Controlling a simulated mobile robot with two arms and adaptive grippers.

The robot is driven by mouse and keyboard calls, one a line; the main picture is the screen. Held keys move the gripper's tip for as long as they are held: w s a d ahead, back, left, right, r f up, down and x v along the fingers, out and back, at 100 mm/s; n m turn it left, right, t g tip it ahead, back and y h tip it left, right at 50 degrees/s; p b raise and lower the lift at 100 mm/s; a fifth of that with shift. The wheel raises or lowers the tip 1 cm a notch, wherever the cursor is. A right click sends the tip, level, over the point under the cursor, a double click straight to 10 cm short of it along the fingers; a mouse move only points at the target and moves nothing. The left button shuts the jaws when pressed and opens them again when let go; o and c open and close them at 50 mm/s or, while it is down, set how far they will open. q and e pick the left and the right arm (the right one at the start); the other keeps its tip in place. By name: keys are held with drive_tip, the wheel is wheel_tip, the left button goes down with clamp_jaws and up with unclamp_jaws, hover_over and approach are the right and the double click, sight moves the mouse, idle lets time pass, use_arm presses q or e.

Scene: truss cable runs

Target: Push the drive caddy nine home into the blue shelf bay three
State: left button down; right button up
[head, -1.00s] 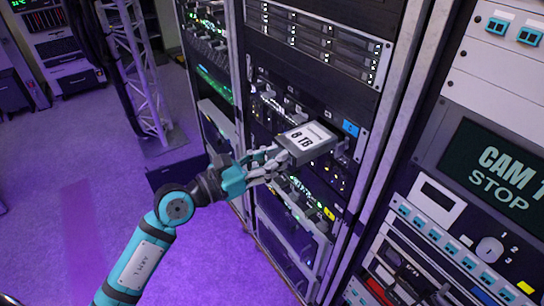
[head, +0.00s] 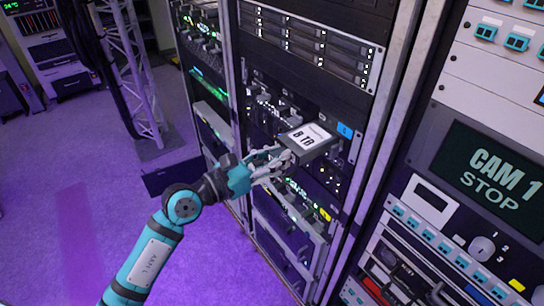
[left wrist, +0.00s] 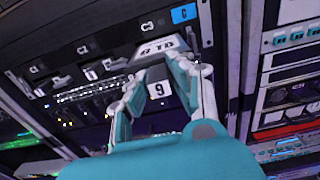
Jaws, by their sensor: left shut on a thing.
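The drive caddy nine (head: 318,146) is a grey box with a white "8 TB" label on top. In the left wrist view its front (left wrist: 158,90) shows a "9". My left gripper (head: 283,160) is shut on the caddy's near end, with one finger on each side in the left wrist view (left wrist: 157,78). The caddy sticks out of the rack at a row of bays, just below a blue tag (head: 344,130), which also shows in the left wrist view (left wrist: 183,14). How deep its far end sits is hidden. My right gripper is not in view.
Drive units with handles (head: 310,45) fill the rack above. Cables and lit modules (head: 310,200) lie below the caddy. A rack upright (head: 385,130) and a panel with a "CAM 1 STOP" screen (head: 490,172) stand to the right. Purple floor is clear at left.

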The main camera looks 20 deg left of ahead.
sight(312, 139)
use_arm(q)
drive_tip(key=shift+w+d+r, duration=0.1)
drive_tip(key=shift+w+d, duration=0.25)
idle(0.6)
drive_tip(key=shift+w+d+p, duration=0.1)
drive_tip(key=shift+w+p, duration=0.1)
drive_tip(key=shift+p, duration=0.1)
drive_tip(key=shift+x, duration=1.15)
drive_tip(key=shift+w+d+p, duration=0.1)
drive_tip(key=shift+p, duration=0.2)
drive_tip(key=shift+p+x, duration=0.5)
drive_tip(key=shift+x, duration=2.5)
drive_tip(key=shift+w+d, duration=0.15)
